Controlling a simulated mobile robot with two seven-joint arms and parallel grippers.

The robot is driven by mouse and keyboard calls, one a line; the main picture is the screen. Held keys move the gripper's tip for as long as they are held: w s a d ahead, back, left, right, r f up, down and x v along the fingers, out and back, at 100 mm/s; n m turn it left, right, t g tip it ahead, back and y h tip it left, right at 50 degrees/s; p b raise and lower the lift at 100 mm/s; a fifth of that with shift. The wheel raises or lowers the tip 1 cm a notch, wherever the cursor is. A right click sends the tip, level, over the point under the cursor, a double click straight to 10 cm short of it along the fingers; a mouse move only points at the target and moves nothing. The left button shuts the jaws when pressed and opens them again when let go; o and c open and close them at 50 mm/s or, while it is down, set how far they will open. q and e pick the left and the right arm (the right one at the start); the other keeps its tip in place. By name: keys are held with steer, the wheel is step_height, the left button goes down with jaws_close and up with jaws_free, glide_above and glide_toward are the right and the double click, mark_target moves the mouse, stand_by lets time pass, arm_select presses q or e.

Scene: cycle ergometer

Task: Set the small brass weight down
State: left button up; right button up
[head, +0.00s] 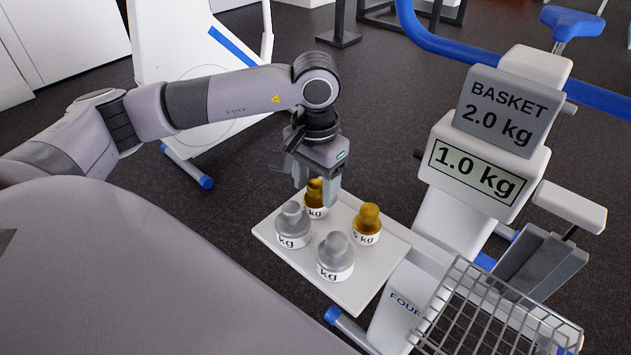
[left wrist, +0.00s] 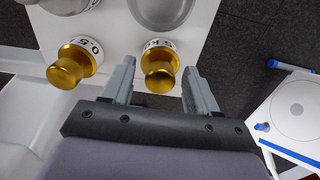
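A small brass weight (head: 315,191) with a white kg label stands upright at the far corner of the white tray (head: 274,247). My left gripper (head: 317,190) is right over it. In the left wrist view the weight's brass knob (left wrist: 160,70) lies between the two spread fingers (left wrist: 160,84), with a narrow gap on each side. The weight's base seems to rest on the tray. A second brass weight (head: 368,218) stands to its right on the tray; its label in the left wrist view (left wrist: 75,66) reads 0.5. My right gripper is out of view.
Two grey weights (head: 292,225) (head: 336,257) stand on the near part of the tray. A wire basket (head: 490,310) is at lower right. Above it, signs read "BASKET 2.0 kg" (head: 500,112) and "1.0 kg" (head: 475,172). The white-and-blue ergometer frame stands around these.

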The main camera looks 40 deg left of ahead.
mark_target(315, 184)
arm_select(q)
step_height(315, 184, up, 12)
steer(key=shift+r, duration=0.2)
stand_by(0.4)
stand_by(0.5)
